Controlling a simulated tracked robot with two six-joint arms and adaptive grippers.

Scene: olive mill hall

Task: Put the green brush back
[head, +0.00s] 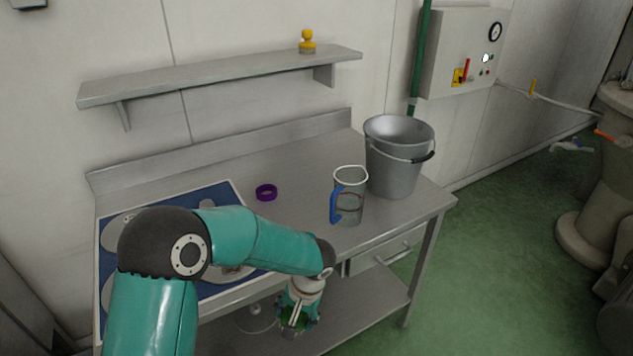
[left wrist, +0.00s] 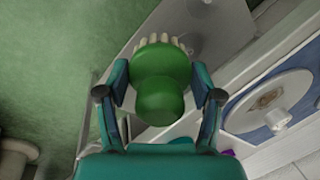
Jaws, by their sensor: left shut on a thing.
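My left gripper (head: 298,308) is in front of the table's front edge, low, with its fingers pointing down. In the left wrist view my left gripper (left wrist: 160,92) is shut on the green brush (left wrist: 162,82), one finger on each side of its round body. Pale bristles show at the brush's far edge. In the head view only a little green of the brush shows between the fingers. A blue board (head: 228,190) with pale shapes and a light border lies on the left of the table, partly hidden by my arm. My right gripper is not in view.
The metal table (head: 310,240) also holds a purple ring (head: 266,192), a clear jug with a blue handle (head: 350,196) and a grey bucket (head: 394,160). A wall shelf (head: 220,78) carries a yellow object (head: 307,42). Below is a lower shelf (head: 368,312).

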